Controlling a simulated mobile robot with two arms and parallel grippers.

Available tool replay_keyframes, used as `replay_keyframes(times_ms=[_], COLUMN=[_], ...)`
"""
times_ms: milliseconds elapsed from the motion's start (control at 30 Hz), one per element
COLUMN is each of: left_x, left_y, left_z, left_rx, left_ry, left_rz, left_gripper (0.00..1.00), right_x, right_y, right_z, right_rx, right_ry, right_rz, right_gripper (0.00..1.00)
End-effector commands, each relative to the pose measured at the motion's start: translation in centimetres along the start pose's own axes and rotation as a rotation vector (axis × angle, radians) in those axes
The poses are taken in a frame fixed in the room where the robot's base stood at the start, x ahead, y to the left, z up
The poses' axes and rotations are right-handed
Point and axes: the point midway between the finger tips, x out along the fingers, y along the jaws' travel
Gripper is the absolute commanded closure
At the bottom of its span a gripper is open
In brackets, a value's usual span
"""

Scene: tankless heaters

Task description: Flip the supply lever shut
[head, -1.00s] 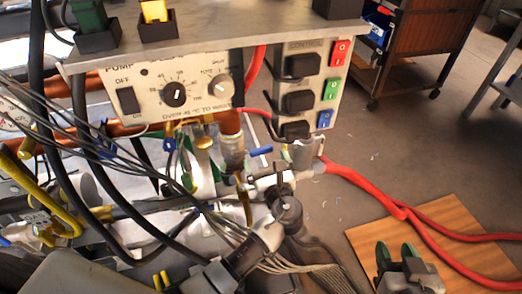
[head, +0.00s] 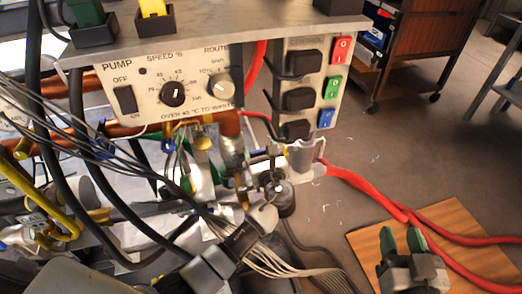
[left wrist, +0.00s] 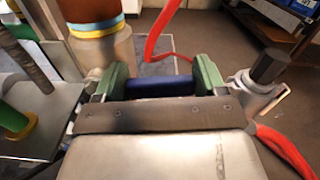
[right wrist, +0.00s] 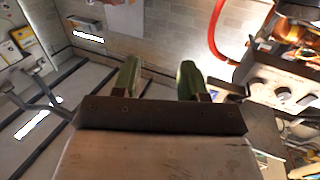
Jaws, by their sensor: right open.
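A blue lever handle (left wrist: 160,88) lies crosswise between the green fingertips of my left gripper (left wrist: 162,78) in the left wrist view. The fingers stand wide apart, one at each end of the visible blue part; whether they touch it is unclear. In the head view my left gripper (head: 268,162) is down among the pipes below the pump panel, and the lever is mostly hidden there. My right gripper (head: 403,240) is open and empty above the wooden board; its two green fingers also show in the right wrist view (right wrist: 160,80).
The pump control panel (head: 170,88) and a switch box with coloured buttons (head: 308,90) overhang the pipes. Black and grey cables (head: 125,160) cross at the left. A red hose (head: 375,190) runs right over the wooden board (head: 450,215). Open floor lies behind.

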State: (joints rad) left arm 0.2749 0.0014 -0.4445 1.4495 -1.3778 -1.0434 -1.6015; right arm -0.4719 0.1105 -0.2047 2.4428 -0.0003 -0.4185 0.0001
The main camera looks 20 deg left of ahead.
Motion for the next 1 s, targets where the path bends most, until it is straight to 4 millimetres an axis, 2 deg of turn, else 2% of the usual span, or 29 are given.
replay_keyframes(times_ms=[33, 200, 333, 800, 1000], left_x=[0.0, 0.0, 0.0, -0.1, -0.1], left_y=[0.0, 0.0, 0.0, -0.1, 0.0], left_z=[0.0, 0.0, 0.0, -0.8, -1.0], left_rx=[0.000, 0.000, 0.007, 0.123, 0.135], left_ry=[0.000, 0.001, 0.001, 0.002, 0.001], left_rz=[0.001, 0.001, 0.001, 0.000, 0.000], left_gripper=[0.48, 0.72, 0.72, 0.72, 0.72], right_x=[0.0, 0.0, 0.0, -2.8, -3.1], right_y=[0.0, 0.0, 0.0, 1.1, 1.1], right_z=[0.0, 0.0, 0.0, 5.5, 6.0], right_rx=[0.000, 0.000, 0.000, -0.003, -0.003], right_ry=[0.000, 0.000, -0.013, -0.465, -0.502], right_rz=[0.000, 0.000, 0.001, 0.028, 0.030], right_gripper=[0.57, 0.57, 0.57, 0.57, 0.57])
